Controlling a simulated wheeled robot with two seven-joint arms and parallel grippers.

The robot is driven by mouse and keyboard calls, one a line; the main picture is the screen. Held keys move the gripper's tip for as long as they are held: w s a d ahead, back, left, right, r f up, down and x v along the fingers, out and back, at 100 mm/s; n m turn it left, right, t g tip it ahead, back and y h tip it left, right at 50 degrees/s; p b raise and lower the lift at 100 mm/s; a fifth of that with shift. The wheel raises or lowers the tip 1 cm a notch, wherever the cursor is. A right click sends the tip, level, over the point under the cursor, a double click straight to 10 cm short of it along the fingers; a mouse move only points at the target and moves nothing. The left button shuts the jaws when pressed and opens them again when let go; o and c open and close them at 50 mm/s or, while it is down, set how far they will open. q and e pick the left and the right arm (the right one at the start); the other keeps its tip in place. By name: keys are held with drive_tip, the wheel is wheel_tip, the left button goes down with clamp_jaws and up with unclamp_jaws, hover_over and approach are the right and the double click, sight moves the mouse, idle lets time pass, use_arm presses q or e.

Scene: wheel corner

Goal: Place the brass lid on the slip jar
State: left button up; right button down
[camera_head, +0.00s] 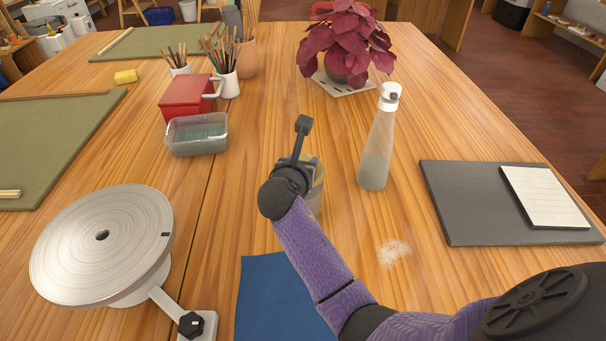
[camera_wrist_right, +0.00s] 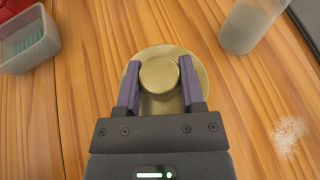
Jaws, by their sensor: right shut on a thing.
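My right gripper (camera_wrist_right: 159,72) is shut on the round knob of the brass lid (camera_wrist_right: 160,76) in the right wrist view, one purple finger on each side. The lid's wide disc spreads out beneath the fingers. In the head view my right gripper (camera_head: 304,168) is over the slip jar (camera_head: 317,200), which shows only as a strip beside my wrist. My wrist hides most of the lid and jar there, so I cannot tell whether the lid touches the jar rim. My left gripper is not in view.
A clear tub (camera_head: 196,146) and red box (camera_head: 187,97) are at the left. A banding wheel (camera_head: 105,235), blue cloth (camera_head: 265,290) and grey board (camera_head: 460,205) lie nearer. The wood between tub and jar is clear.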

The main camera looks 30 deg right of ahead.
drive_tip(key=shift+f, duration=0.95)
drive_tip(key=shift+r, duration=0.2)
drive_tip(key=shift+c, duration=1)
unclamp_jaws()
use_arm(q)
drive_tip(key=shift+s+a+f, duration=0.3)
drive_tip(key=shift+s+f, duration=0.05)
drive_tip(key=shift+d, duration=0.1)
use_arm(e)
drive_tip(key=shift+s+a+r, duration=0.1)
drive_tip(key=shift+a+r, duration=0.1)
drive_tip(key=shift+r, duration=0.05)
use_arm(q)
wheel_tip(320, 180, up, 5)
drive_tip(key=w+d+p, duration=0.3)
drive_tip(key=p, duration=0.2)
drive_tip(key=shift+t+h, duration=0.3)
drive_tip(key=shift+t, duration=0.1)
use_arm(e)
drive_tip(key=v, duration=1.1)
drive_tip(key=shift+s+a, duration=0.15)
drive_tip(key=shift+a, duration=0.1)
